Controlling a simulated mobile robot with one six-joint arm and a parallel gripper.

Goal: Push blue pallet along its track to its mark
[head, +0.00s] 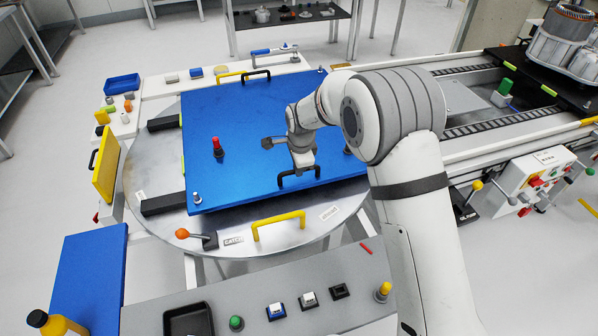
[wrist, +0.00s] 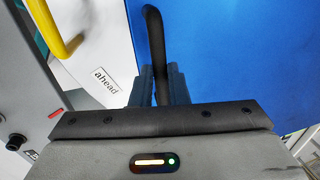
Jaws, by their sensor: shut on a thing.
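The blue pallet (head: 245,115) lies on the round grey turntable (head: 150,225), with a red-topped peg and small metal pins on it. A black handle (head: 285,182) stands at its near edge. My gripper (head: 300,172) is at this handle. In the wrist view, the fingers of my gripper (wrist: 160,88) are shut around the black handle (wrist: 154,40), with the blue pallet (wrist: 225,60) to the right. My arm hides the pallet's right corner in the head view. I cannot make out the mark.
A yellow handle (head: 278,226) and an orange-knobbed lever (head: 190,236) sit at the turntable's near rim, beside an "ahead" label (head: 329,212). Dark blocks (head: 163,204) stand along the pallet's left side. A button console (head: 260,290) is in front. A conveyor (head: 490,125) runs at the right.

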